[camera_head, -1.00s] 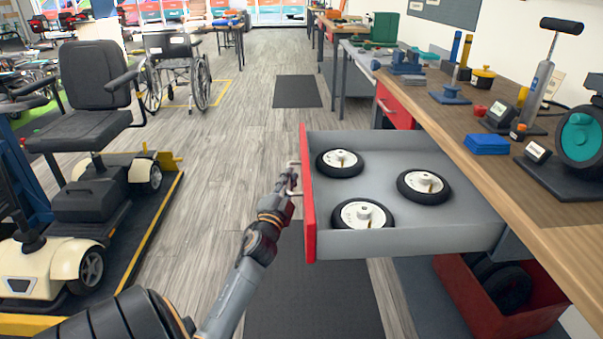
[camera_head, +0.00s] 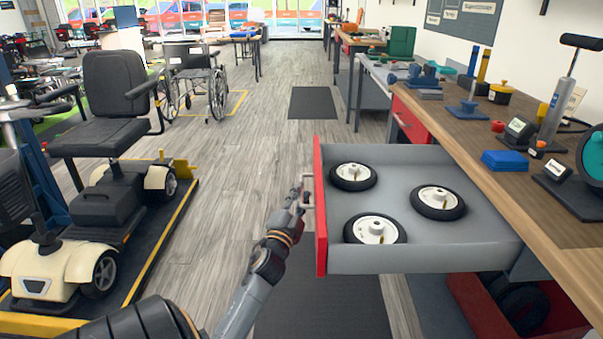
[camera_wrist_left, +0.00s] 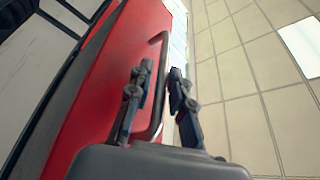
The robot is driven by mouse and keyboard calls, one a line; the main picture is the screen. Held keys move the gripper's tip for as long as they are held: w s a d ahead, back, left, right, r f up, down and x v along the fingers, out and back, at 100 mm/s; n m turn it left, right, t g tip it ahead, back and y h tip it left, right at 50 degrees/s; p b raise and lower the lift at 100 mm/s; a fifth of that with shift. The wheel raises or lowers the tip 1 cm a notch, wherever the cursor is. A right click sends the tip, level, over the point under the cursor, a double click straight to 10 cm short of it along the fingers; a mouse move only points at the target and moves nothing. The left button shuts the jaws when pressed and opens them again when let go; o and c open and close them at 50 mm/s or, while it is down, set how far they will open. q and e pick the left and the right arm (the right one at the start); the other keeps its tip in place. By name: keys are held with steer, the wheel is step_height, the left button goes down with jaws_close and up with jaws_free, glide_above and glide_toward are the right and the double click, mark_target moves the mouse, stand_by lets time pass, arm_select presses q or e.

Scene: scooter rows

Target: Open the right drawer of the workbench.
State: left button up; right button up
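The workbench's right drawer (camera_head: 420,260) is pulled far out in the head view, with its red front (camera_head: 320,225) facing left. The red front also fills much of the left wrist view (camera_wrist_left: 105,75). My left gripper (camera_head: 299,197) is at the drawer's handle (camera_head: 308,190). In the left wrist view its two fingers (camera_wrist_left: 160,85) stand apart on either side of the handle bar (camera_wrist_left: 161,60), with a small gap showing, so it looks open. Whether a finger touches the bar is unclear. My right gripper is not in view.
Three white-hubbed wheels (camera_head: 439,202) lie in the drawer. The wooden workbench top (camera_head: 470,130) holds tools and a blue stack (camera_head: 505,161). A red bin (camera_head: 540,310) stands below. A scooter (camera_head: 110,190) stands at left on a yellow-edged platform. The floor between is clear.

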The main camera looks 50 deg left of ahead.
arm_select(q)
steer(key=v, duration=1)
steer(key=shift+s+d, duration=0.15)
steer(key=shift+s, duration=0.15)
steer(key=shift+f, duration=0.1)
